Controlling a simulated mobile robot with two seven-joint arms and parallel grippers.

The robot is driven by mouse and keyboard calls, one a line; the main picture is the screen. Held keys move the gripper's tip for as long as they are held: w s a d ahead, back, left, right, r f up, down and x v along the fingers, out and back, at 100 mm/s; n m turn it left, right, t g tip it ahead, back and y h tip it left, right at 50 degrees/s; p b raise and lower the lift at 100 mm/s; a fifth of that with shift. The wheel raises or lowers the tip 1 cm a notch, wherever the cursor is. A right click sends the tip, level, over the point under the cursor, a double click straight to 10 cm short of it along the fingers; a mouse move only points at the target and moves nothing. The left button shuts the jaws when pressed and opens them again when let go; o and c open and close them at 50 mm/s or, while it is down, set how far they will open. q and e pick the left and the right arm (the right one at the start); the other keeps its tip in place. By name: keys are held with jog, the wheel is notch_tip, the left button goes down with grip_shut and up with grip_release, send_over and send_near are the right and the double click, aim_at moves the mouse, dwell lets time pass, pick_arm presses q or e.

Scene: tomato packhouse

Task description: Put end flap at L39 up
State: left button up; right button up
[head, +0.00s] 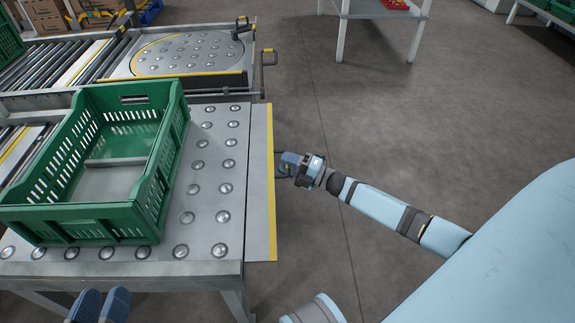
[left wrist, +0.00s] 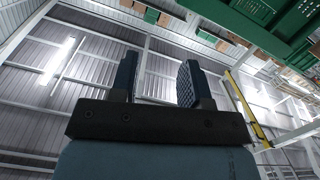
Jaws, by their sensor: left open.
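A grey end flap (head: 260,190) with a yellow outer edge runs along the right side of the ball-studded table (head: 205,195). It looks about level with the table top, though its exact angle is hard to judge. No L39 label is legible. My right gripper (head: 286,164) is at the flap's outer edge, beside a dark handle-like loop; whether its jaws are closed on it is unclear. My left gripper (head: 100,306) is at the bottom left, in front of the table's near edge. Its fingers, also in the left wrist view (left wrist: 155,82), are apart with nothing between them.
An empty green crate (head: 160,200) stands on the table's left part. Behind is a round turntable (head: 190,55) with a yellow rim, with roller conveyors (head: 55,60) at left. The floor (head: 400,130) right of the table is open, with a white-legged table (head: 345,35) at the back.

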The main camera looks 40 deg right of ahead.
grip_shut()
